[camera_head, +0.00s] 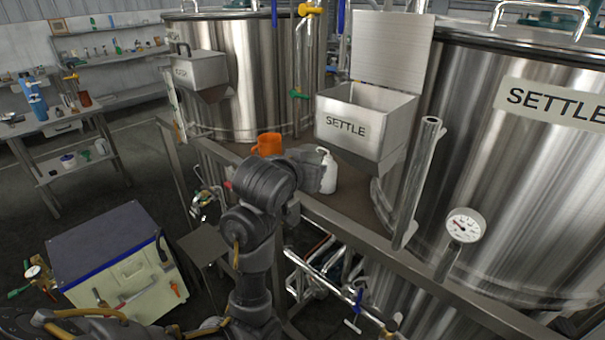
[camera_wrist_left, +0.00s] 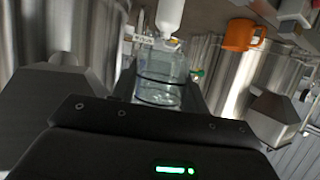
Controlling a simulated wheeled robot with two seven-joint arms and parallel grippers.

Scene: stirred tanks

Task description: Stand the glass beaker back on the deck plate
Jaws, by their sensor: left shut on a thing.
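The clear glass beaker (camera_wrist_left: 161,78) with dark bands sits between the two dark fingers of my left gripper (camera_wrist_left: 162,92) in the left wrist view. The gripper is shut on it. In the head view my left gripper (camera_head: 316,170) reaches over the brown deck plate (camera_head: 352,204), in front of the tanks. There the arm and hand hide the beaker. I cannot tell whether the beaker's base touches the plate. My right gripper is not in view.
A white bottle (camera_head: 328,176) stands on the plate close to my left gripper. An orange mug (camera_head: 268,143) stands behind it to the left. A SETTLE bin (camera_head: 362,118) hangs over the back. A steel post (camera_head: 418,180) rises on the right. A rail (camera_head: 345,222) edges the plate.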

